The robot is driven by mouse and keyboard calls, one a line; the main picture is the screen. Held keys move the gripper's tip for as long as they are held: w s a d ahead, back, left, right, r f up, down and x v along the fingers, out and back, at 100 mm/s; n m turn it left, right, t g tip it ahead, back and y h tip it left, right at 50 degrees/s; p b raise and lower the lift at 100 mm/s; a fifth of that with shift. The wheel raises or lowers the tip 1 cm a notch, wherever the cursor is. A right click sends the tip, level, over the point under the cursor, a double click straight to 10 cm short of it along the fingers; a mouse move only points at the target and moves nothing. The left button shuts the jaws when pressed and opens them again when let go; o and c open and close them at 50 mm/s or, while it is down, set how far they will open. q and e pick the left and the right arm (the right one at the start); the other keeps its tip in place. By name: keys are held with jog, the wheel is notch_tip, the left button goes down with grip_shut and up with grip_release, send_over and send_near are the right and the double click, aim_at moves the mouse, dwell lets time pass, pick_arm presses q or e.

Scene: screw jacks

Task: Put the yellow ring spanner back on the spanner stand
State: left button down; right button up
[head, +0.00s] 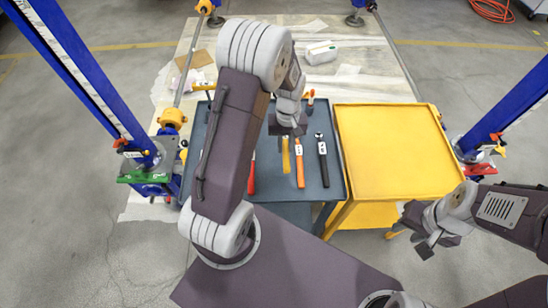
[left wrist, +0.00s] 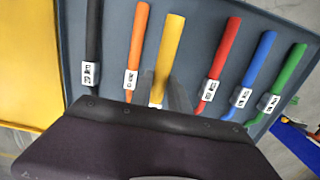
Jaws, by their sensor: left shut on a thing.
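The yellow ring spanner (left wrist: 169,50) stands between the dark fingers of my left gripper (left wrist: 166,95), which is shut on it, in the left wrist view. The handle sticks out beyond the fingers, and the ring end is hidden. In the head view the yellow spanner (head: 286,155) shows below my left gripper (head: 287,127), over the blue-grey spanner stand (head: 335,188). I cannot tell whether it touches the stand. My right gripper (head: 420,232) is at the right, beside the yellow table and away from the spanners; its jaw opening is unclear.
Orange (left wrist: 138,45), black (left wrist: 94,40), red (left wrist: 220,55), blue (left wrist: 258,65) and green (left wrist: 288,75) spanners flank the yellow one. A bare yellow table (head: 395,150) adjoins the stand. Blue jack columns (head: 85,80) rise at both sides.

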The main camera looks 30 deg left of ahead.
pick_arm(q)
jog(key=s+f, duration=0.1)
jog(key=s+a, duration=0.1)
jog(key=s+f, duration=0.1)
jog(key=s, duration=0.1)
jog(key=shift+a+f, duration=0.2)
jog(key=shift+f, duration=0.1)
notch_tip(320, 180, down, 4)
jog(key=shift+r+b, duration=0.2)
jog(key=shift+b, duration=0.3)
jog(key=shift+w+f, duration=0.1)
jog(key=shift+f, duration=0.1)
jog(key=shift+f, duration=0.15)
jog(key=c, duration=1.3)
grip_release()
jog(key=shift+o, duration=0.2)
